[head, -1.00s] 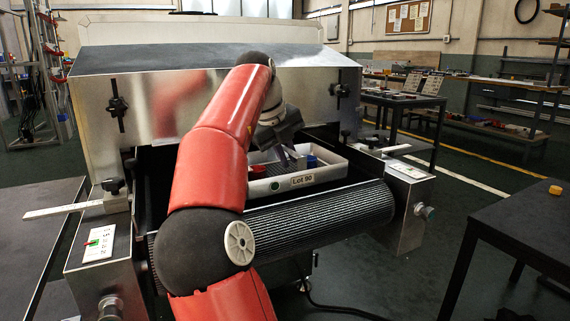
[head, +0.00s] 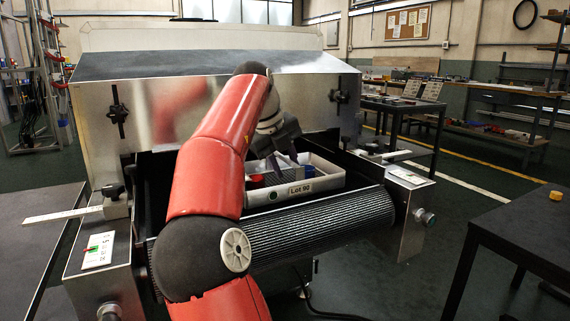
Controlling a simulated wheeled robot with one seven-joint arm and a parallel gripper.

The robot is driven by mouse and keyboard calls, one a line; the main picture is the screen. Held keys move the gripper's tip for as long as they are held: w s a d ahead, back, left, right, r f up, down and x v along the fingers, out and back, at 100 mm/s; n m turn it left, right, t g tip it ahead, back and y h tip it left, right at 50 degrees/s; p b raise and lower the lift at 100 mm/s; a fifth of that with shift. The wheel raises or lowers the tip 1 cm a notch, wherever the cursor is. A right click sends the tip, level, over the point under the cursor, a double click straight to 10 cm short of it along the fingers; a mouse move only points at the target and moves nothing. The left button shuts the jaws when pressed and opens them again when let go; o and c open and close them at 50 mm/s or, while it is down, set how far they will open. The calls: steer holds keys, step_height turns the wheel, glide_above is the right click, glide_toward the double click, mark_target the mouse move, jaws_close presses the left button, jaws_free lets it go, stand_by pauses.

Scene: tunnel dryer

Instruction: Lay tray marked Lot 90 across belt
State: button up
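The white tray (head: 325,184) marked Lot 90 lies on the dark ribbed belt (head: 320,218), near its front roller at the dryer mouth. Its label (head: 300,188) faces me, with a green dot beside it. A red round item (head: 256,181) shows inside the tray at the left. My gripper (head: 283,166) is over the tray, pointing down. Its two fingers look apart, with nothing seen between them. Whether the fingertips touch the tray or its contents cannot be told. My red arm hides the tray's left end and part of the belt.
The steel dryer hood (head: 310,95) stands just behind the tray. Side housings flank the belt, with a knob (head: 424,216) at right and a switch panel (head: 98,250) at left. A dark table (head: 530,225) with a yellow block (head: 556,196) stands at right.

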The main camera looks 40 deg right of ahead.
steer(key=p+v, duration=0.4)
steer(key=v, duration=0.7)
steer(key=shift+r, duration=0.35)
steer(key=shift+a, duration=0.1)
